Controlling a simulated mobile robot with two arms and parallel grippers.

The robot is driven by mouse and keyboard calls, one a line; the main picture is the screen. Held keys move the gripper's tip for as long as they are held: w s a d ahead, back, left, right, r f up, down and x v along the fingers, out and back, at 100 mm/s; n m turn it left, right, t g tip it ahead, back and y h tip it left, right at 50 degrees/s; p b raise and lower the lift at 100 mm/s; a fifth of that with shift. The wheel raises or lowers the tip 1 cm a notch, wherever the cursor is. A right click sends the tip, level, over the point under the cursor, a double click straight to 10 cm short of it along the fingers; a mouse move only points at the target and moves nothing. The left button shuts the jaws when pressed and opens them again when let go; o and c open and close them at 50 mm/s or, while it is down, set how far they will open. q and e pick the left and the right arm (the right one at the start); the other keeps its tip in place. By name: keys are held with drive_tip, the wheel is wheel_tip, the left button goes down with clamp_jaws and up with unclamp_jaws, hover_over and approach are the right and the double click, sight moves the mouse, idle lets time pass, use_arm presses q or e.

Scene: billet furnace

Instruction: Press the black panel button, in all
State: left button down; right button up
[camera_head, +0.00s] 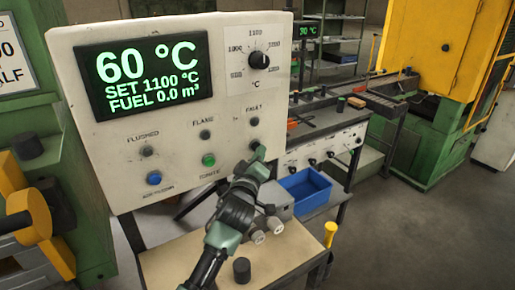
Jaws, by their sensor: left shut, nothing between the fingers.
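The cream control panel (215,100) faces me, with a lit display (152,80) reading 60 °C, SET 1100 °C, FUEL 0.0 m³. Its lower row shows a blue button (153,178) and a green button (208,159). I cannot make out a black button for certain; the right end of that row, under the FAULT lamp (254,121), is covered by my left gripper. My left gripper (258,153) is shut and empty, its tip at the panel face there; whether it touches is unclear. My right gripper is not in view.
A dark dial knob (259,60) is on the panel's upper right. A small wooden table (185,262) below holds a dark cylinder (242,270). A blue bin (305,188) stands behind it. Yellow and green machinery is at left and back right. The floor (430,230) at right is clear.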

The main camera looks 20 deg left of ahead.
use_arm(q)
drive_tip(key=shift+s+d, duration=0.5)
drive_tip(key=shift+d, duration=0.05)
drive_tip(key=shift+s+d, duration=0.75)
drive_tip(key=shift+d, duration=0.25)
drive_tip(key=shift+s+d, duration=0.75)
drive_tip(key=shift+d, duration=0.25)
